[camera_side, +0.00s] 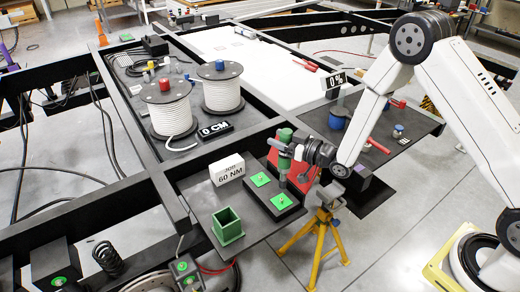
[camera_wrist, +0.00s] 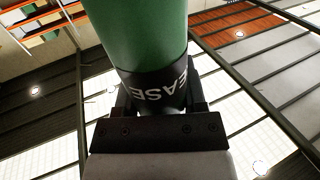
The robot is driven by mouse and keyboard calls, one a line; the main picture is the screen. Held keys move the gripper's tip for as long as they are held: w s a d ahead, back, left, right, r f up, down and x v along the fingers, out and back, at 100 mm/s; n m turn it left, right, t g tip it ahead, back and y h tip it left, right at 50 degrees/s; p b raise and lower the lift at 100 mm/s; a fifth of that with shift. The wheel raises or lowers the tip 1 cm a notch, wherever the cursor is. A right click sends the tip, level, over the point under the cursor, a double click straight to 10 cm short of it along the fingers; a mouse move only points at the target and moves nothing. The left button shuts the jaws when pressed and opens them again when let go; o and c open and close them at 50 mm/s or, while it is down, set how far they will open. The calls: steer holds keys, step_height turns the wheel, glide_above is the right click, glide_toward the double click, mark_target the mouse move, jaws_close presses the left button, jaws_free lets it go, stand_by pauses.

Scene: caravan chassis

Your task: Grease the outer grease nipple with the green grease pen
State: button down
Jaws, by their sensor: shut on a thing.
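My gripper (camera_side: 298,152) is shut on the green grease pen (camera_side: 284,137) and holds it about upright. In the wrist view the pen's green body (camera_wrist: 147,35) rises from a dark band with partly visible white letters, between the jaws (camera_wrist: 155,108). In the side view the pen's lower end is over or just behind the black block's right end; contact cannot be told. Two green pads lie on the block, each with a small brass-coloured nipple: one further back (camera_side: 260,180), one nearer the front (camera_side: 282,201). The pictures do not mark which is outer.
An open green square holder (camera_side: 228,226) stands empty on the dark plate, left of the block. A white "JOB 60 NM" sign (camera_side: 227,169) stands behind it. A yellow stand (camera_side: 318,235) is to the right. Cable spools (camera_side: 170,107) and chassis beams lie behind.

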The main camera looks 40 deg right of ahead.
steer(key=shift+f, duration=3.7)
steer(key=shift+r, duration=0.35)
stand_by(4.0)
